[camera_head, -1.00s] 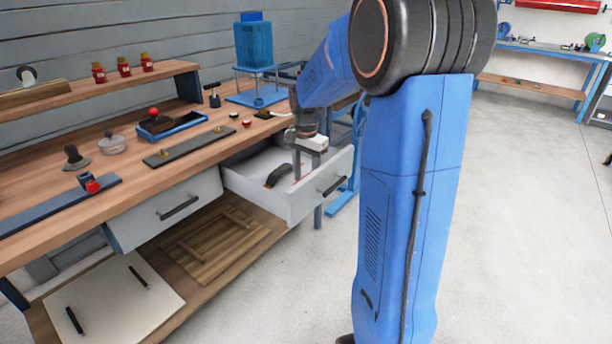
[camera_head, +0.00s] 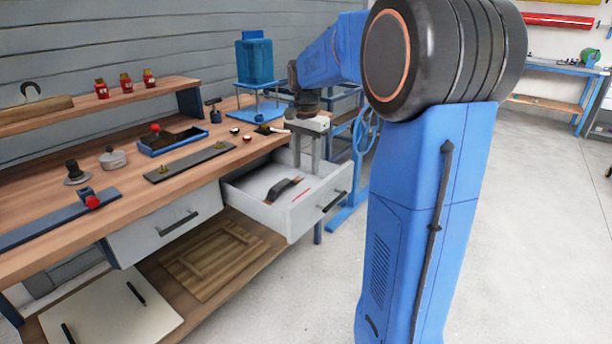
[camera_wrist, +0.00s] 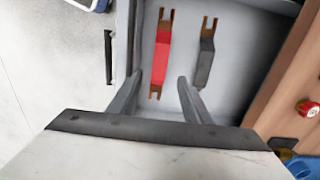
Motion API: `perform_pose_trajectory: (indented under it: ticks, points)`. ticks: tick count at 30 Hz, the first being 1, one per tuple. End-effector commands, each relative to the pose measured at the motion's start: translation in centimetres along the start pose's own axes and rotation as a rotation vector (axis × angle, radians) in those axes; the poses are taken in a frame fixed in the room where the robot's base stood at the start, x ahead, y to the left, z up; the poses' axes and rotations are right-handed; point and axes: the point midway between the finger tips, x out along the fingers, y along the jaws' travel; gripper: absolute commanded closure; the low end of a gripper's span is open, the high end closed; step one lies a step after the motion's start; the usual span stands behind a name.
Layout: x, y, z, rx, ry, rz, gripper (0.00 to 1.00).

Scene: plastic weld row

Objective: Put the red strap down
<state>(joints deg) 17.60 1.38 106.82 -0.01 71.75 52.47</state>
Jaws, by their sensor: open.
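The red strap (camera_wrist: 161,52) lies on the floor of the open drawer (camera_wrist: 262,5) in the wrist view, with brown notched ends. A dark grey strap (camera_wrist: 205,62) of like shape lies to its right, apart from it. My gripper (camera_wrist: 159,82) is open and empty; its fingertips show to either side of the red strap's lower part, and the strap looks to be below them. In the head view my gripper (camera_head: 312,168) points down over the open drawer (camera_head: 305,220); the dark strap (camera_head: 283,188) shows well, the red one (camera_head: 301,195) only as a thin strip.
The workbench top (camera_head: 120,190) carries a blue tray (camera_head: 172,140), a dark rail (camera_head: 190,161) and small knobs. A blue tank (camera_head: 254,62) stands on a stand behind. A closed drawer (camera_head: 165,222) is to the left. The floor right of the bench is clear.

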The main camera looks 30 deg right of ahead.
Motion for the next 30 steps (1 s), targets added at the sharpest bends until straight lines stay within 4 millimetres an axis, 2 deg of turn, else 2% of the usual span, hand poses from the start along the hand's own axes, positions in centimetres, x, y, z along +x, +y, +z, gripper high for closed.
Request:
perform_pose_trajectory:
  ticks: [6, 10, 20, 30]
  points:
    - [-1.6, 0.1, 0.2, -0.005, 0.002, -0.002, 0.55]
    - [-2.1, 0.9, 1.6, -0.054, 0.012, -0.016, 0.55]
    - [-3.0, 6.3, 10.2, -0.385, 0.091, -0.098, 0.55]
    - [-1.2, 13.2, 18.1, -0.749, 0.196, -0.175, 0.55]
